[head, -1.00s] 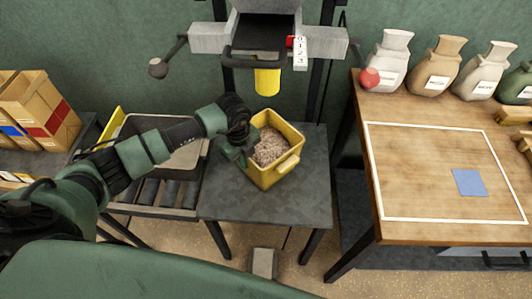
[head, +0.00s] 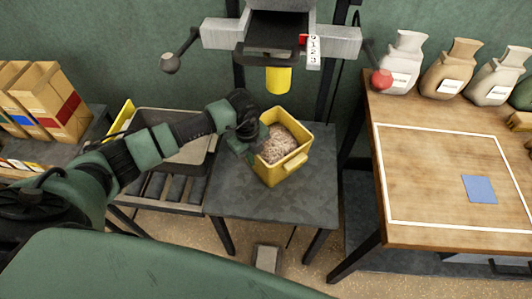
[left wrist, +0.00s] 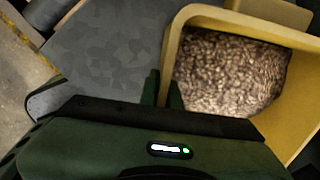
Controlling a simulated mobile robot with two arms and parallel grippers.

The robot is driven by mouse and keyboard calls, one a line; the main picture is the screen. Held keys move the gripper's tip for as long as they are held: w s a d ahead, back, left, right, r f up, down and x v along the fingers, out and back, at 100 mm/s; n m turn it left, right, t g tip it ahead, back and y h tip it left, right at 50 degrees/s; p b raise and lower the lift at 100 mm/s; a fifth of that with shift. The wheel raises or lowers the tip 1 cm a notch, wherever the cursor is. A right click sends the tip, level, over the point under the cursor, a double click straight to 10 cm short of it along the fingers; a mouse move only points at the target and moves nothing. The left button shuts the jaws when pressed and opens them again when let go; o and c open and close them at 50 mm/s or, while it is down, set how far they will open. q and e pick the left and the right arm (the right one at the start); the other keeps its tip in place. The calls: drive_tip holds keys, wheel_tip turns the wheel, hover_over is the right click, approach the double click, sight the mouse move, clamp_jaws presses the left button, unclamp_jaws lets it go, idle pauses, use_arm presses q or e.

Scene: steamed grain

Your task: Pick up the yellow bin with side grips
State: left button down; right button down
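The yellow bin (head: 285,172) stands on the dark grey table below the dispenser and holds pale brown grain (head: 278,143). It has a protruding grip on its near right side. My left gripper (head: 249,148) is at the bin's left wall. In the left wrist view its two fingers (left wrist: 163,90) straddle the yellow wall of the bin (left wrist: 172,48), one outside and one inside next to the grain (left wrist: 228,75). The fingers look closed on the wall, with little gap. The bin seems to rest on the table. My right gripper is not in view.
The dispenser with a yellow spout (head: 279,80) hangs just above and behind the bin. A roller stand with a grey tray (head: 178,125) is to the left. A wooden table (head: 410,230) with sacks is to the right. The grey table (head: 270,205) is clear in front.

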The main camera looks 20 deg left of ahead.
use_arm(q)
wheel_tip(320, 180, up, 10)
drive_tip(key=shift+r, duration=0.15)
idle(0.4)
drive_tip(key=shift+w, duration=0.1)
idle(0.6)
